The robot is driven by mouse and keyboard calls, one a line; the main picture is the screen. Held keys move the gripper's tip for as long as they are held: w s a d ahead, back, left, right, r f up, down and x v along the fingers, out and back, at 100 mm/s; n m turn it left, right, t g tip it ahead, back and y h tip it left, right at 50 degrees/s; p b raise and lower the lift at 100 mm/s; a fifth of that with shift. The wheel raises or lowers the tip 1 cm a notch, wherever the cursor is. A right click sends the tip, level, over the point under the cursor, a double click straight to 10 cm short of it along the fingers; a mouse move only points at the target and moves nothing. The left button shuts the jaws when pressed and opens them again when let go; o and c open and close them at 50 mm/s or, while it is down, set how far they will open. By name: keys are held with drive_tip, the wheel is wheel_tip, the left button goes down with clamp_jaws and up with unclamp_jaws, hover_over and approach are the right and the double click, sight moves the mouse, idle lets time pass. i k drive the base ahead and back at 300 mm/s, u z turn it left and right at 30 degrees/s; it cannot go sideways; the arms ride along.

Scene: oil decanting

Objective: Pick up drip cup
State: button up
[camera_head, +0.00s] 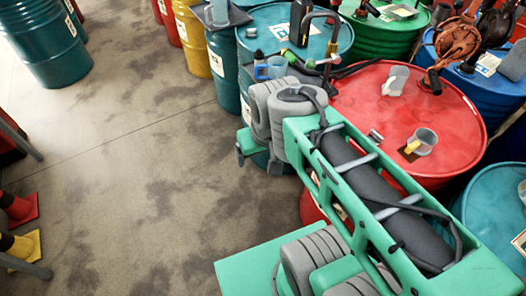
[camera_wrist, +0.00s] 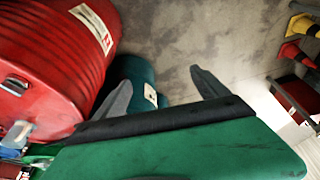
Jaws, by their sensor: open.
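Several cup-like vessels are in the head view, and I cannot tell which is the drip cup. A grey cup (camera_head: 423,141) stands on the red drum (camera_head: 462,120) with something yellow at its side. A pale grey vessel (camera_head: 396,80) sits farther back on the same drum. A blue cup (camera_head: 274,68) stands on the teal drum (camera_head: 339,36), left of the red one. In the wrist view my gripper (camera_wrist: 160,90) has its two dark fingers apart with nothing between them. It points towards the floor and a teal drum (camera_wrist: 143,82). My arm hides part of the drums in the head view.
A large red drum (camera_wrist: 55,55) fills the left of the wrist view. Blue (camera_head: 471,78) and green (camera_head: 390,30) drums crowd the back right, with hand pumps on top. Cones (camera_head: 20,210) stand at the left edge. The concrete floor (camera_head: 130,170) is clear.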

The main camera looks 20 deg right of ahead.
sight(422, 144)
drive_tip(key=u, duration=0.95)
drive_tip(key=i, duration=1.1)
drive_tip(key=z, duration=3.05)
drive_tip(key=i, duration=0.5)
drive_tip(key=z, duration=0.05)
